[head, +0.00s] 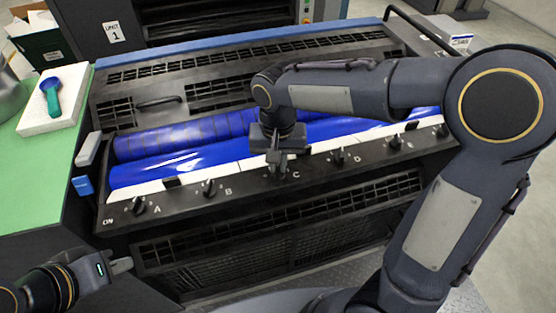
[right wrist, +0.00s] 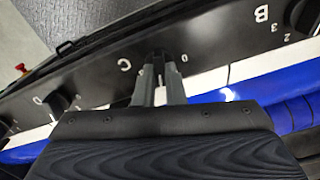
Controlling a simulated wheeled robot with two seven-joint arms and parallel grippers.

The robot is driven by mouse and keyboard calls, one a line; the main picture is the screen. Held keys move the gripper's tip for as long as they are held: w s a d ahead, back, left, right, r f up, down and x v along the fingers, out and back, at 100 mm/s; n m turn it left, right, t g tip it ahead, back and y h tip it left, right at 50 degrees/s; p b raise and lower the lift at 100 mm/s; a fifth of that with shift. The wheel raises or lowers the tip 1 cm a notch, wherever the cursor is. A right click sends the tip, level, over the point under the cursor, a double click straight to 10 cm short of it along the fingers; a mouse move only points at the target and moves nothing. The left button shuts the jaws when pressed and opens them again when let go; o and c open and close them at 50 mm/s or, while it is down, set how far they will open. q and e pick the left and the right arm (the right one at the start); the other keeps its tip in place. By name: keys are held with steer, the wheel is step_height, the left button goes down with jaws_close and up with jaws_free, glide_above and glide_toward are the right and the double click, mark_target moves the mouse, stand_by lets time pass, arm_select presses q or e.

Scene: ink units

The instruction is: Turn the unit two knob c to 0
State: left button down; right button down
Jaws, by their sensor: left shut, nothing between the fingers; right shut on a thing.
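The black control panel (head: 250,193) of the blue-roller unit carries a row of knobs lettered from A on the left. My right gripper (head: 278,172) reaches down to the panel just left of the letter C and is shut on knob C (right wrist: 159,58). The fingers hide most of this knob, so I cannot read its pointer. In the right wrist view, the shut fingers (right wrist: 160,80) are at the knob, between the letter C and a printed 0. My left gripper (head: 122,265) is shut and empty, low at the left, in front of the unit and apart from it.
Knob A (head: 138,206) and knob B (head: 209,187) stand left of my right gripper; knob D (head: 338,157) stands to its right. Blue rollers (head: 170,165) lie behind the panel. A green-topped table (head: 35,165) with a brush on a white block is at the left.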

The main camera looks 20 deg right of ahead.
steer(key=n, duration=0.4)
steer(key=shift+a+p, duration=0.1)
steer(key=shift+p, duration=0.2)
steer(key=n, duration=0.5)
steer(key=shift+p, duration=0.3)
steer(key=n, duration=0.4)
steer(key=shift+a+n+p, duration=0.1)
steer(key=shift+n+p, duration=0.2)
steer(key=shift+p, duration=0.1)
steer(key=n, duration=0.4)
steer(key=shift+s+n+p, duration=0.1)
steer(key=shift+n+p, duration=0.2)
steer(key=shift+p, duration=0.1)
steer(key=c, duration=1.5)
jaws_free()
